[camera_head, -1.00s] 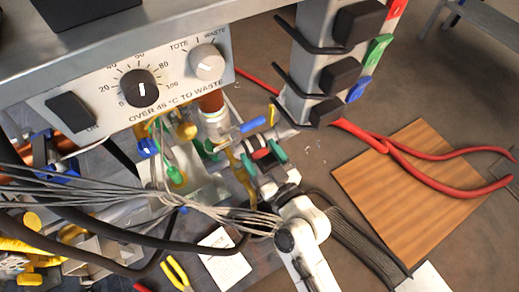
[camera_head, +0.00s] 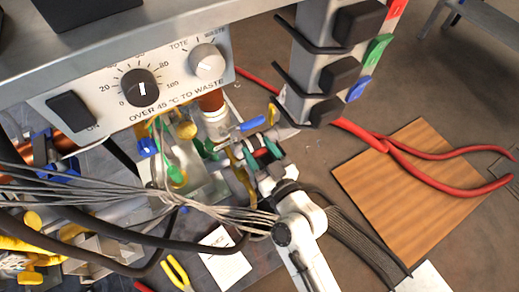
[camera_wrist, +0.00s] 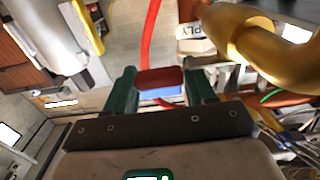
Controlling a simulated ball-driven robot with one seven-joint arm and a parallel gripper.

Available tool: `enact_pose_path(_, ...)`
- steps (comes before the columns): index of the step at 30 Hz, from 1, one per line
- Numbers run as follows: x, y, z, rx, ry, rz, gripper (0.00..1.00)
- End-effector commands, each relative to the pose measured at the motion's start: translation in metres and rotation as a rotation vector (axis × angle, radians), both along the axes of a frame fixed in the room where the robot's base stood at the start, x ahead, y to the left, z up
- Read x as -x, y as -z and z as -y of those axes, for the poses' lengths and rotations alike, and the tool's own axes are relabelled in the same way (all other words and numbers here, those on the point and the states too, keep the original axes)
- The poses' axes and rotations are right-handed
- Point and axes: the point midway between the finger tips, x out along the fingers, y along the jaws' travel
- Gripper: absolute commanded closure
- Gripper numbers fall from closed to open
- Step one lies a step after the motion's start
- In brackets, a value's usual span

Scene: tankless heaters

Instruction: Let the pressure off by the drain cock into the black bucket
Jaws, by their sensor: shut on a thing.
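My gripper (camera_head: 263,155) is below the blue lever (camera_head: 250,125), beside the copper and white pipe (camera_head: 214,118). In the wrist view, its two green fingers (camera_wrist: 162,88) are closed on a small red block (camera_wrist: 160,77), with a blue part (camera_wrist: 158,93) just under it. The red block looks like a handle, but I cannot tell for sure that it belongs to the drain cock. The cock's body and outlet are hidden or too small to make out. I cannot make out the black bucket in either view.
The grey control panel (camera_head: 165,85) overhangs the pipes. Grey cables (camera_head: 100,195) cross at left. A red hose (camera_head: 430,155) runs over a wooden board (camera_head: 400,200). A brass pipe (camera_wrist: 250,40) is close at right.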

Motion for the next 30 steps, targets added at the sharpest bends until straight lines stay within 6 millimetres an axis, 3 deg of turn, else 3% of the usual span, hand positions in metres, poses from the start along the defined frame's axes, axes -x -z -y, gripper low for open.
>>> enact_pose_path(7, 0.0002, 0.0000, 0.0001, 0.000, 0.000, 0.000, 1.00)
enact_pose_path(17, 0.0015, -0.0042, 0.0008, 0.000, 0.023, -0.001, 1.00)
enact_pose_path(30, 0.0096, -0.0094, 0.0063, 0.002, 0.178, -0.003, 1.00)
